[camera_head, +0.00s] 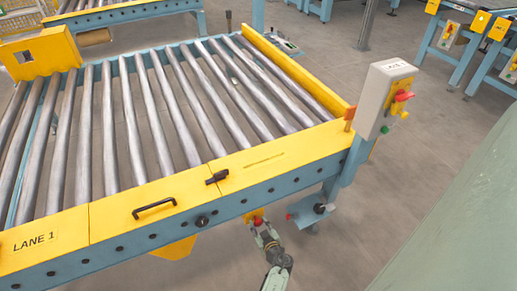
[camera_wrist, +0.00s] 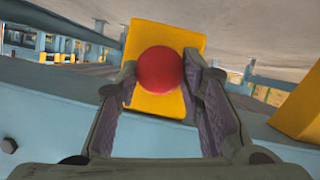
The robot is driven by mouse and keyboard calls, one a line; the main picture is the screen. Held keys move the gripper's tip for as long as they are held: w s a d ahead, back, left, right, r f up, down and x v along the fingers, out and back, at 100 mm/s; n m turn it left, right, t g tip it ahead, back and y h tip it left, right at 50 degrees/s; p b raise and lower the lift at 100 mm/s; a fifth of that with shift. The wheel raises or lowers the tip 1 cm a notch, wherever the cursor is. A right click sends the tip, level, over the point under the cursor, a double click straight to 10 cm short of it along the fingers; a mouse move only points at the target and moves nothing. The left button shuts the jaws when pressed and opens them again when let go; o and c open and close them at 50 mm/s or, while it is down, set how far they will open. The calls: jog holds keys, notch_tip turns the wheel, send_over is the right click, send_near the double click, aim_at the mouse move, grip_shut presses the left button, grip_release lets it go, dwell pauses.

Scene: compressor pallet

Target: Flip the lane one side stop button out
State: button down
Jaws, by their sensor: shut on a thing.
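The side stop button is a round red knob (camera_wrist: 160,70) on a yellow box (camera_wrist: 162,40), seen in the wrist view. In the head view the yellow box and red knob (camera_head: 257,217) show under the front rail of the conveyor marked LANE 1 (camera_head: 36,241). My gripper (camera_wrist: 160,88) has its two fingers on either side of the red knob, shut on it. In the head view my gripper (camera_head: 262,229) reaches up to the knob from below, and its fingertips are small there.
A grey control box (camera_head: 385,98) with red and green buttons stands on a post at the conveyor's right corner. A blue bracket (camera_head: 310,209) is just right of my gripper. A yellow plate (camera_head: 175,249) hangs below the rail to the left.

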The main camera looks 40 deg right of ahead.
jog(key=shift+s+f, duration=0.1)
jog(key=shift+s, duration=0.05)
jog(key=c, duration=1.1)
grip_release()
jog(key=shift+o, duration=0.2)
jog(key=shift+a, duration=0.1)
jog(key=v, duration=0.7)
jog(key=shift+s, duration=0.3)
